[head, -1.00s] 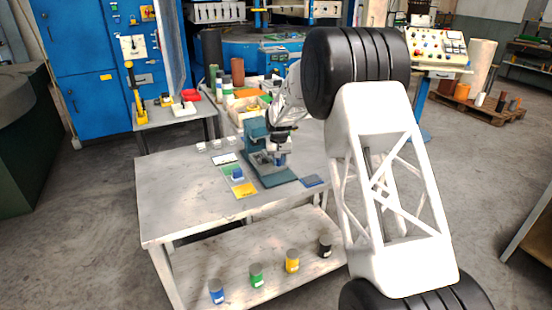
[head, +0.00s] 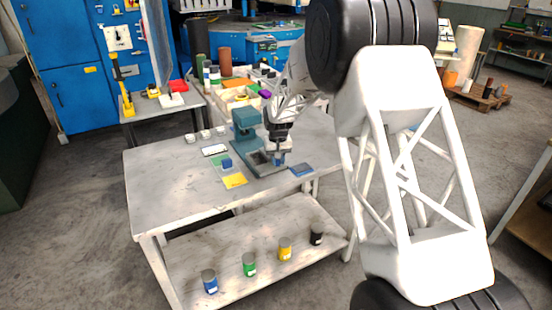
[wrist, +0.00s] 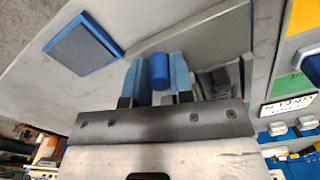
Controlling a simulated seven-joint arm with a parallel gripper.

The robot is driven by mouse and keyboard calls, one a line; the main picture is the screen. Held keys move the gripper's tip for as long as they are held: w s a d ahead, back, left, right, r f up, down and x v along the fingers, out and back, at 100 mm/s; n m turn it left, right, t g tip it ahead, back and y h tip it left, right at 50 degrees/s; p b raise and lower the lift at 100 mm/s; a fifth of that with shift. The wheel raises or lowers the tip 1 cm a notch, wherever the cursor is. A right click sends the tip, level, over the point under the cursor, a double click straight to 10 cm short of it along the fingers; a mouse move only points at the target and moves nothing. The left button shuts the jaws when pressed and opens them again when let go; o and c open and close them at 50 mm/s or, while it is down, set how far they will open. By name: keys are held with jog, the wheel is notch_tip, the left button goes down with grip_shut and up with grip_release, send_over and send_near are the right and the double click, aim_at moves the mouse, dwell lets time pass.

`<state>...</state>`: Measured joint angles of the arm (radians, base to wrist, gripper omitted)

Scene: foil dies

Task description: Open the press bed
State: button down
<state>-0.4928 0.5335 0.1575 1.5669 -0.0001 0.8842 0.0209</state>
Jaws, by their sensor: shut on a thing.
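The teal press (head: 246,122) stands on the grey table, its base (head: 270,170) reaching toward the right front. A dark recess shows in the base beside my gripper. My gripper (head: 279,158) is low over the right part of the base, pointing down. In the wrist view, my gripper (wrist: 159,84) is shut on a short blue cylinder (wrist: 159,68), which looks like the press bed's handle. One finger is on each side of it. A flat grey plate (wrist: 205,40) lies beyond the handle. How far the bed is open is hard to tell.
A dark blue-edged pad (head: 301,170) lies right of the press, also in the wrist view (wrist: 82,50). A blue block (head: 227,163), yellow card (head: 234,181) and white-topped card (head: 214,150) lie left. The table's front left is clear. Several jars stand on the lower shelf.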

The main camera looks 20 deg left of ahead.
jog(key=c, duration=1)
grip_release()
jog(key=shift+r, duration=3.9)
